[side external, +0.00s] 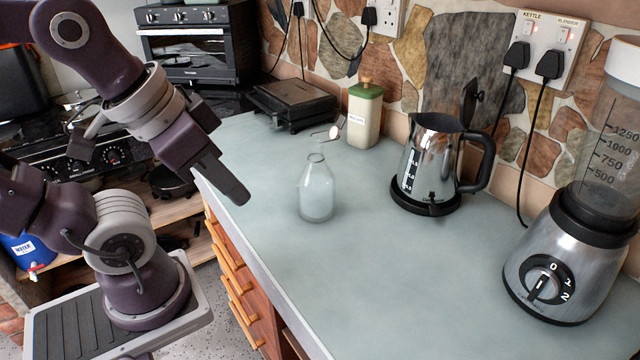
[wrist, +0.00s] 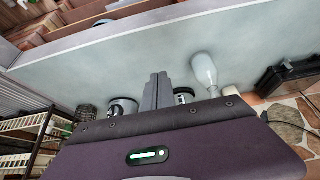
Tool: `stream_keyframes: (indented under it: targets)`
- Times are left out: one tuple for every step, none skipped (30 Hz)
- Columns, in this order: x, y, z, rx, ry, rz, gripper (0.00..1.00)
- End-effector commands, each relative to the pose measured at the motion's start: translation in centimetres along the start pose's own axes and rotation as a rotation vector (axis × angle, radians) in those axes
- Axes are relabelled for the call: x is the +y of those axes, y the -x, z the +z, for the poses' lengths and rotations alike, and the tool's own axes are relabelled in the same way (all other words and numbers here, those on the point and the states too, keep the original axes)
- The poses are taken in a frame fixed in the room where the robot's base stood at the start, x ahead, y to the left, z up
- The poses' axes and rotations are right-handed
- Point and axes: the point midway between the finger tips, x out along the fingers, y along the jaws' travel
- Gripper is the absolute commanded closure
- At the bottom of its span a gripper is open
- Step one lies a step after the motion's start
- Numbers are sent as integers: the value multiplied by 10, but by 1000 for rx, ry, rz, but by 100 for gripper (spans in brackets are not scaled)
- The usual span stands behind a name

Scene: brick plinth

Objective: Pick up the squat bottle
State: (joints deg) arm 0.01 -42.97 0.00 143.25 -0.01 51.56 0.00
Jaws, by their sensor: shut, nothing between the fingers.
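The squat bottle (side external: 317,195) is clear glass with a narrow neck and stands upright on the pale green worktop (side external: 400,270). A small white stopper on a wire shows above and to the right of its mouth. My gripper (side external: 238,196) is to the left of the bottle, near the worktop's left edge, shut and empty, with a clear gap between them.
A steel kettle (side external: 430,165) stands right of the bottle, with a blender (side external: 565,260) at the far right. A cream canister (side external: 364,115) and a black grill (side external: 292,103) stand behind. The worktop in front of the bottle is clear. Drawers (side external: 240,275) lie below its left edge.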

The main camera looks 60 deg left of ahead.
Motion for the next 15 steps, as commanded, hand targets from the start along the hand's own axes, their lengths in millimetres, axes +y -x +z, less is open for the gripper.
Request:
stream_keyframes:
  targets:
    - [0, 0, 0, 0, 0, 0, 100]
    - [0, 0, 0, 0, 0, 0, 100]
    - [0, 0, 0, 0, 0, 0, 100]
    - [0, 0, 0, 0, 0, 0, 100]
    - [0, 0, 0, 0, 0, 0, 100]
    - [0, 0, 0, 0, 0, 0, 100]
    - [0, 0, 0, 0, 0, 0, 100]
    - [0, 0, 0, 0, 0, 0, 100]
    - [0, 0, 0, 0, 0, 0, 100]
    - [0, 0, 0, 0, 0, 0, 100]
    - [0, 0, 0, 0, 0, 0, 100]
    - [0, 0, 0, 0, 0, 0, 100]
    - [0, 0, 0, 0, 0, 0, 100]
    - [0, 0, 0, 0, 0, 0, 96]
    - [0, 0, 0, 0, 0, 0, 88]
